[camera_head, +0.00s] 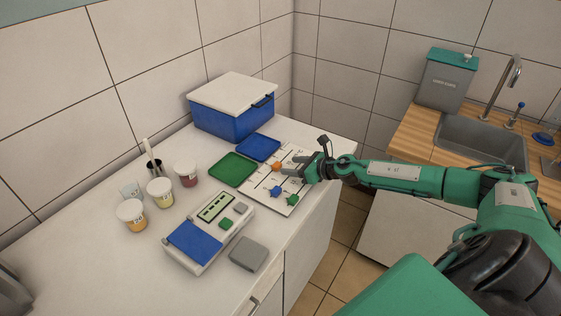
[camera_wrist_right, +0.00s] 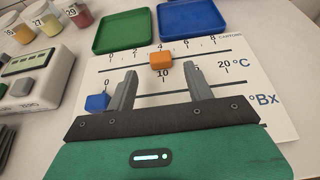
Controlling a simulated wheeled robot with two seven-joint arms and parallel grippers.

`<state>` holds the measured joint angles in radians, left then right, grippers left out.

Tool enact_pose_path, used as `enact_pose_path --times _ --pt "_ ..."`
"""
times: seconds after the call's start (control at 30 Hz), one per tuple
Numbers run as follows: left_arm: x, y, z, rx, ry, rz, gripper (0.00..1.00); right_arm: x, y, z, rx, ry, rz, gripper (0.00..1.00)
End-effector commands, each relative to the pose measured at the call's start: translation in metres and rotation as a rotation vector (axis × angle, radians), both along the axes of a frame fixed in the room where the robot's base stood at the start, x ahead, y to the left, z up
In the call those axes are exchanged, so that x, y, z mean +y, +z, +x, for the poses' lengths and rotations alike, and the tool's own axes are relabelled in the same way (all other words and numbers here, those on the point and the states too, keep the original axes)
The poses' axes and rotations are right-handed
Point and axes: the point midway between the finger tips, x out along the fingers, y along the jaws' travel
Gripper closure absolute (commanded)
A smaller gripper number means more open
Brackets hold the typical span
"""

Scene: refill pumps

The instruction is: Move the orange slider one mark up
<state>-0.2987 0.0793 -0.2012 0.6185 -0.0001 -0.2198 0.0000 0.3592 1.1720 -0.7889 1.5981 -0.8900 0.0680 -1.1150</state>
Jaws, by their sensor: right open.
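The orange slider (camera_head: 276,167) sits on the top scale of a white board (camera_head: 294,152) on the counter. In the right wrist view the orange slider (camera_wrist_right: 161,60) is just below the number 4, on a line marked 0 to 8. My right gripper (camera_wrist_right: 160,78) is open and empty, its fingertips to either side of the slider's position and just short of it; no contact shows. It also shows in the head view (camera_head: 298,165) above the board's right part. A blue slider (camera_wrist_right: 97,102) is at the left of the °C scale, near 0. My left gripper is not in view.
A green slider (camera_head: 291,199) is at the board's near end. A green tray (camera_head: 232,169) and a blue tray (camera_head: 258,147) lie beside the board. A blue box (camera_head: 232,118) with a white lid stands behind. Sample cups, a device (camera_head: 208,232) and a grey block (camera_head: 248,254) are nearer.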

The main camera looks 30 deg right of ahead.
Motion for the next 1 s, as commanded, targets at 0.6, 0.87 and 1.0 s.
enact_pose_path --times 0.6,0.87,1.0 --pt "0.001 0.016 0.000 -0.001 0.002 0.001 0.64 0.020 -0.022 0.049 0.000 0.000 0.000 0.47" --pt "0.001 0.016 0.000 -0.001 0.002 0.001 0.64 0.020 -0.022 0.049 0.000 0.000 0.000 0.53" --pt "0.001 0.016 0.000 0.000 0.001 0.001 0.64 0.020 -0.022 0.049 0.000 0.000 0.000 0.81"
